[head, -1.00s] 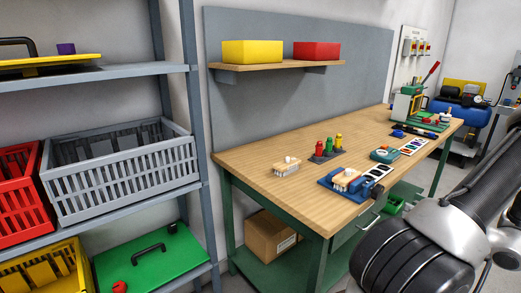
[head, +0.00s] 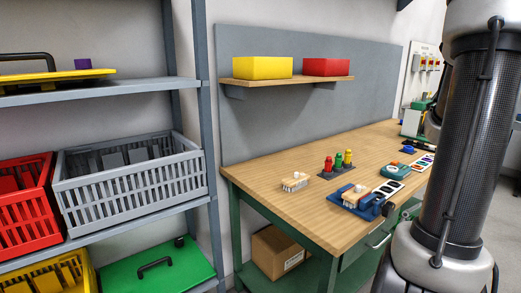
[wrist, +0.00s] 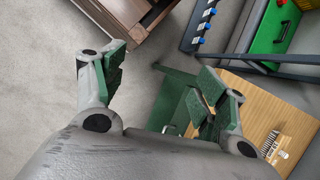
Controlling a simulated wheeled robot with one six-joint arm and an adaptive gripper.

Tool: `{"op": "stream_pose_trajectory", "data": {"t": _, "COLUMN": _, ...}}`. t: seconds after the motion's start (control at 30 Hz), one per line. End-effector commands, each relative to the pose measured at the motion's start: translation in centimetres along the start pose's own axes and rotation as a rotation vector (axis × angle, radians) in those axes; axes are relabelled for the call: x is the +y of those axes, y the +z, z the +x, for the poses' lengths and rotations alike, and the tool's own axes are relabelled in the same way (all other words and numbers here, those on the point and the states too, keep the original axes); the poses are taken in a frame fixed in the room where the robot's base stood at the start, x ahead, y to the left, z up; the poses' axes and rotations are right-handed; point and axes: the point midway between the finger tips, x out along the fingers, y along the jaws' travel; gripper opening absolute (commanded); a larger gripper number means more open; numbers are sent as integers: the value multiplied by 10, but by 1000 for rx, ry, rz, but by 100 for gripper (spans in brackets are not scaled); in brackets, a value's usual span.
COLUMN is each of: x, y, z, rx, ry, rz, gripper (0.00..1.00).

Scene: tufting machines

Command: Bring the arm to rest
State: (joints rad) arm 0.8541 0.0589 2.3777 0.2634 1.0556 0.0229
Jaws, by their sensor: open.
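My arm stands at the right side of the head view, in front of the workbench (head: 285,212). My gripper (wrist: 160,85) shows in the wrist view with its two green-padded fingers spread wide apart. Nothing is between the fingers. Below it are the grey floor (wrist: 60,95) and a corner of the bench's wooden top, which shows at the lower right of the wrist view. The gripper itself is not visible in the head view.
A grey shelf rack with a grey crate (head: 130,187), a red crate (head: 22,225) and a green case (head: 155,265) stands at left. The bench holds a brush (head: 295,182), coloured bottles (head: 338,161) and a blue tray (head: 355,205). A brown wooden piece (wrist: 125,15) lies near the gripper's upper side.

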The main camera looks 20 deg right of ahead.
Motion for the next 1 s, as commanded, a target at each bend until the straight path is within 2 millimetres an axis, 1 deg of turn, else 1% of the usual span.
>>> {"op": "stream_pose_trajectory", "data": {"t": 0.03, "x": -11, "y": 9, "z": -12, "rx": 68, "ry": 54, "rz": -115, "gripper": 72}}
{"op": "stream_pose_trajectory", "data": {"t": 0.17, "x": -34, "y": 29, "z": -38, "rx": 231, "ry": 168, "rz": -385, "gripper": 72}}
{"op": "stream_pose_trajectory", "data": {"t": 0.23, "x": -48, "y": 43, "z": -50, "rx": 316, "ry": 207, "rz": -524, "gripper": 72}}
{"op": "stream_pose_trajectory", "data": {"t": 0.37, "x": -74, "y": 74, "z": -67, "rx": 452, "ry": 230, "rz": -761, "gripper": 72}}
{"op": "stream_pose_trajectory", "data": {"t": 0.5, "x": -102, "y": 108, "z": -78, "rx": 556, "ry": 179, "rz": -958, "gripper": 72}}
{"op": "stream_pose_trajectory", "data": {"t": 0.6, "x": -114, "y": 123, "z": -83, "rx": 590, "ry": 150, "rz": -1044, "gripper": 72}}
{"op": "stream_pose_trajectory", "data": {"t": 0.67, "x": -119, "y": 127, "z": -82, "rx": 592, "ry": 144, "rz": -1073, "gripper": 72}}
{"op": "stream_pose_trajectory", "data": {"t": 0.8, "x": -122, "y": 130, "z": -80, "rx": 584, "ry": 144, "rz": -1094, "gripper": 72}}
{"op": "stream_pose_trajectory", "data": {"t": 1.0, "x": -122, "y": 129, "z": -80, "rx": 584, "ry": 144, "rz": -1092, "gripper": 72}}
